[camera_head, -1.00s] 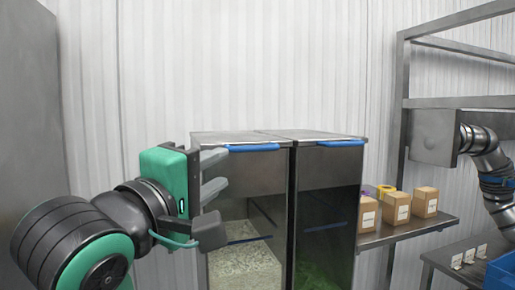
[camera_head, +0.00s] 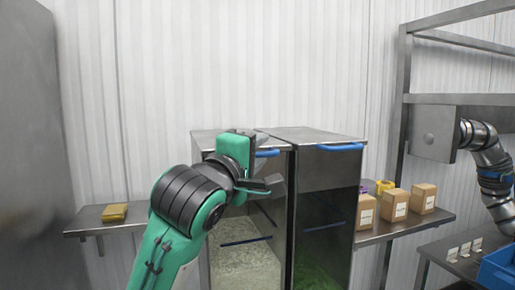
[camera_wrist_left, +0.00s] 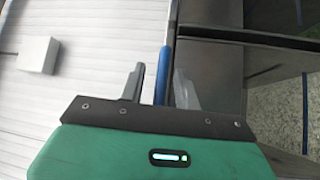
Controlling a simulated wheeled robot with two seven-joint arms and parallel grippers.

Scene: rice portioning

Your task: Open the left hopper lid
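The left hopper (camera_head: 240,230) has a clear front and holds pale grains. Its steel lid (camera_head: 205,136) lies flat and shut, with a blue handle (camera_head: 268,153) on its front edge. My left gripper (camera_head: 268,166) is at this handle and its wrist hides part of the lid. In the left wrist view, my left gripper (camera_wrist_left: 158,72) is open, with one finger on each side of the blue handle (camera_wrist_left: 162,75). I cannot tell whether the fingers touch it. My right gripper is not in view.
The right hopper (camera_head: 325,190) stands beside it, shut, with green contents. A shelf (camera_head: 430,219) with cardboard boxes (camera_head: 394,205) is to the right. A grey jointed arm (camera_head: 490,155) hangs by the rack. A left shelf (camera_head: 90,217) holds a yellow packet (camera_head: 115,212).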

